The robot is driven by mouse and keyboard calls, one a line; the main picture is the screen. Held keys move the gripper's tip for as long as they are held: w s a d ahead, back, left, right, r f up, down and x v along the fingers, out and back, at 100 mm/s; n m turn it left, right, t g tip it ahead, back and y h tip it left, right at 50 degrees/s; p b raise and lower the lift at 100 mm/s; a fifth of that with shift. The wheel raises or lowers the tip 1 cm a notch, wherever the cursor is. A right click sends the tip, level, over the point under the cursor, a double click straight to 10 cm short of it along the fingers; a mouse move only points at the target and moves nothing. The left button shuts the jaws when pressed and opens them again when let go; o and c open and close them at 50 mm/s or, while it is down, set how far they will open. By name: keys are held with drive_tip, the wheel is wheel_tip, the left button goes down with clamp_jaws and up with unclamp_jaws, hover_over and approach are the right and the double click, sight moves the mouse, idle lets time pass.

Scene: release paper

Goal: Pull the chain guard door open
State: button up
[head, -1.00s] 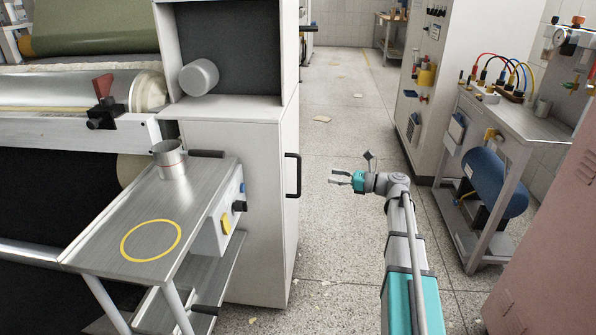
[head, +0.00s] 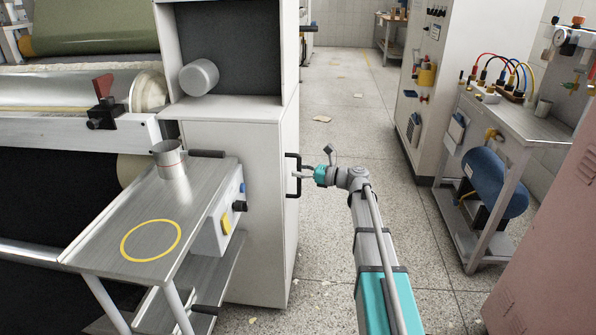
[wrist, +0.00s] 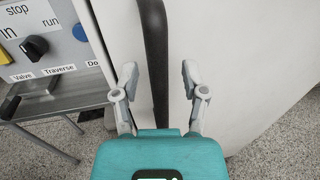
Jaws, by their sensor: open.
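The chain guard door appears to be the white cabinet panel (head: 270,215) below the open dark compartment, with a black vertical bar handle (head: 298,178) near its right edge. The door looks shut. My gripper (head: 299,175) is at the handle, reaching in from the right. In the wrist view the handle (wrist: 155,60) runs down between the two fingers of my open gripper (wrist: 155,82). Both fingers are apart from the handle, with a gap on each side. Whether the handle is deep between the fingertips is hard to tell.
A metal side table (head: 145,215) with a steel cup (head: 170,158) and a control box (head: 222,225) stands left of the door. The wrist view shows the box's knob (wrist: 36,47). Open floor (head: 335,115) lies right of the cabinet. A trolley (head: 520,130) stands farther right.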

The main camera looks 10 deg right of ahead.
drive_tip(key=shift+a, duration=0.1)
clamp_jaws()
idle(0.3)
idle(0.4)
